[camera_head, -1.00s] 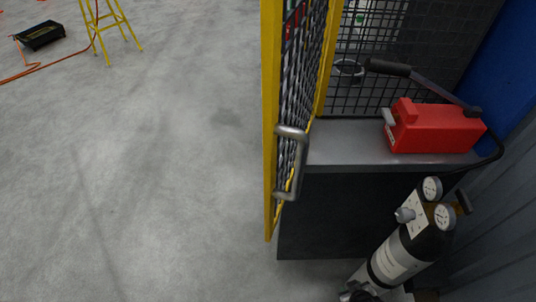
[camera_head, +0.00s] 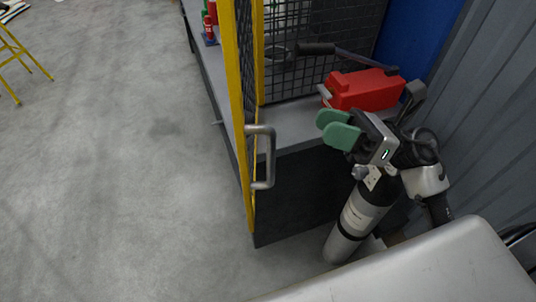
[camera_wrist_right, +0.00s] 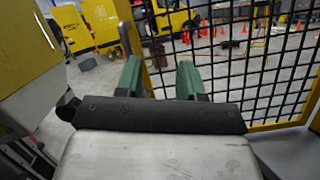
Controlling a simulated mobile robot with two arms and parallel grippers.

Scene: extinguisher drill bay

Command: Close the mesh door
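The mesh door (camera_head: 236,90) has a yellow frame and dark mesh. It stands open, seen nearly edge-on in the head view, with a grey bar handle (camera_head: 270,158) on its near end. Its mesh and yellow frame seem to fill the right of the wrist view (camera_wrist_right: 250,75). My right gripper (camera_head: 337,127) has green fingertips and is right of the handle, apart from it, above the cylinder. The wrist view shows its fingers (camera_wrist_right: 160,82) spread with nothing held between them. My left gripper is not in view.
A grey bench (camera_head: 283,126) behind the door holds a red hand pump (camera_head: 364,90). A black and white gas cylinder (camera_head: 359,212) stands below my right gripper. A grey corrugated wall (camera_head: 480,130) closes off the right.

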